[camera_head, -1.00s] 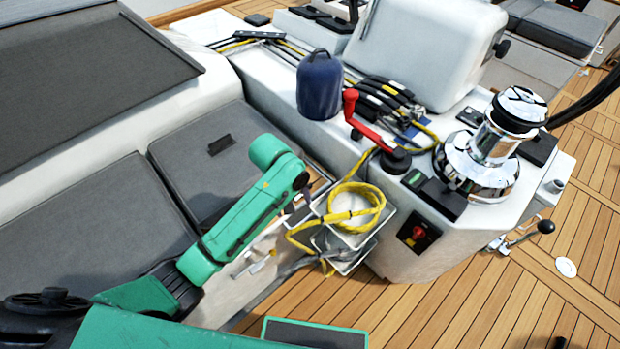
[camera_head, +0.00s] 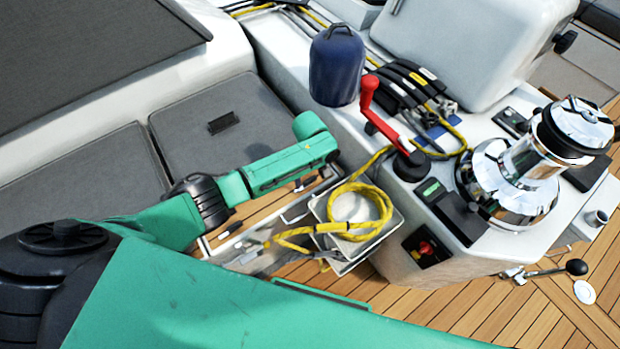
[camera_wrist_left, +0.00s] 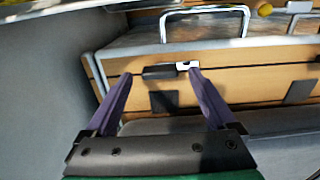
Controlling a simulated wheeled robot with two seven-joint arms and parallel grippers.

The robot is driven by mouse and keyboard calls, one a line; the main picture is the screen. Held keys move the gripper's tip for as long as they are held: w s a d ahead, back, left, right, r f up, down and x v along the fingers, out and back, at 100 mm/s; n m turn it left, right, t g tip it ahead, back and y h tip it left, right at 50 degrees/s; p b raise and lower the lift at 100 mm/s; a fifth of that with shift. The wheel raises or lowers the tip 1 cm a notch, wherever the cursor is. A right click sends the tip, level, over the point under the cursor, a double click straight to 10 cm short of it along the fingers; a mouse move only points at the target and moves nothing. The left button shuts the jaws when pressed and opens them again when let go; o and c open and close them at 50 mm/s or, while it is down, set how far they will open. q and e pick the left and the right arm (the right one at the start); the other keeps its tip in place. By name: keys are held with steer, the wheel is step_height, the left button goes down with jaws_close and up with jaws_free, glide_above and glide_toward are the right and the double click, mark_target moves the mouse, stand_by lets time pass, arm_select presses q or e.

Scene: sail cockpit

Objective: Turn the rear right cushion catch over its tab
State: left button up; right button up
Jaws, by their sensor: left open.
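In the left wrist view a catch (camera_wrist_left: 160,72), a dark bar with a bright metal piece (camera_wrist_left: 187,66) at its right end, lies level along the upper edge of a wooden panel (camera_wrist_left: 235,82). A black tab-like patch (camera_wrist_left: 163,101) is on the panel below it, apart from the bar. My left gripper (camera_wrist_left: 160,76) is open, its two purple-grey fingers on either side of the catch. I cannot tell whether they touch it. In the head view my left forearm (camera_head: 290,165) reaches over the cushion's right edge; its fingers cannot be made out there. My right gripper is out of view.
Grey cushions (camera_head: 185,140) lie at left. A yellow rope (camera_head: 375,195) coils on a white bin (camera_head: 345,250) beside my wrist. A red-handled lever (camera_head: 375,110), blue bag (camera_head: 335,65) and chrome winch (camera_head: 520,170) stand on the console. A metal handle (camera_wrist_left: 205,10) rises behind the catch.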

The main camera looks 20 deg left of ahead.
arm_select(q)
steer(key=shift+f, duration=0.65)
steer(key=c, duration=1.4)
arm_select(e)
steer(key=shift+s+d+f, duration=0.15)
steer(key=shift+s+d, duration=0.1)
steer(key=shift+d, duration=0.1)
